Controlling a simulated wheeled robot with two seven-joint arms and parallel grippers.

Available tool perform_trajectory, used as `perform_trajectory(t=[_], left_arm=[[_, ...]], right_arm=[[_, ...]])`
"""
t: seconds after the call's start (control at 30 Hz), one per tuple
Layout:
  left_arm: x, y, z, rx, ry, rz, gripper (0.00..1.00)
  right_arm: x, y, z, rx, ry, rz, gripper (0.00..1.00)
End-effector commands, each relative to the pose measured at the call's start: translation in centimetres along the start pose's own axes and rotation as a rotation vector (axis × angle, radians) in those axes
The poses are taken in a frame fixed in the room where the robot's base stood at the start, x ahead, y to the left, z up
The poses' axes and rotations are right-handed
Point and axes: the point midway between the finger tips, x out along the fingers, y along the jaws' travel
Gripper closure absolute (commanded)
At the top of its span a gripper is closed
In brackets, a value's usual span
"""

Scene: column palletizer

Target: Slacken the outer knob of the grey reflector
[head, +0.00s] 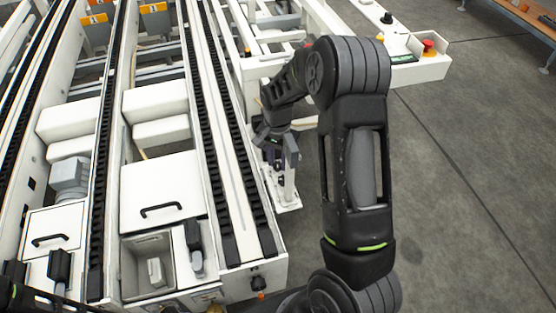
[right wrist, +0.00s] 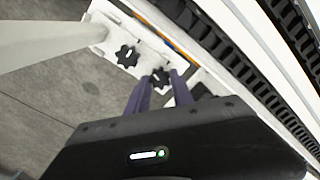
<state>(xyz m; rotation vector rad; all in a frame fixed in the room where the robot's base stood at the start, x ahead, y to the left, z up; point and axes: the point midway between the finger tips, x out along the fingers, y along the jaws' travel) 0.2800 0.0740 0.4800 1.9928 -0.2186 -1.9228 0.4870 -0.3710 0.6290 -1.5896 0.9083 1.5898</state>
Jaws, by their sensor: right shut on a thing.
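In the right wrist view, a black star-shaped knob (right wrist: 127,57) sits on a white bracket plate (right wrist: 104,17), left of my fingers. A second black star knob (right wrist: 160,76) shows between the purple fingertips of my right gripper (right wrist: 163,77). The right gripper is shut on this knob; the fingers partly hide it. In the head view, my right gripper (head: 278,158) points down beside the conveyor's right side, above a small white foot plate (head: 287,196). I cannot make out the grey reflector itself. My left gripper is not in view.
The conveyor frame (head: 240,225) with black chain tracks runs close along the left of my right gripper. A white control box with a red button (head: 429,46) stands at the upper right. The grey floor (head: 460,190) to the right is clear.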

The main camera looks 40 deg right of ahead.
Motion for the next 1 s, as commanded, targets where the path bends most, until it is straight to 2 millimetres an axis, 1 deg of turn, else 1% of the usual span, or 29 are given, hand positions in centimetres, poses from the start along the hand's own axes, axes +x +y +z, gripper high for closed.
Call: perform_trajectory(t=[0.2,0.4,0.87,0.9,1.0], left_arm=[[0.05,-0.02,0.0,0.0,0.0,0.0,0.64],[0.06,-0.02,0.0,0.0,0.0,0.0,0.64],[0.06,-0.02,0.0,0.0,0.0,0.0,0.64],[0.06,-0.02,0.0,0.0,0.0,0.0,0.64],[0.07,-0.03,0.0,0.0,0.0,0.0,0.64]], right_arm=[[-0.08,-0.07,-0.07,-0.129,0.002,-0.002,1.0],[-0.09,-0.11,-0.06,-0.19,0.002,-0.002,1.0],[-0.1,-0.11,-0.07,-0.202,0.002,-0.002,1.0],[-0.1,-0.11,-0.07,-0.202,0.002,-0.002,0.69],[-0.08,-0.09,-0.05,-0.202,0.002,-0.001,0.63]])
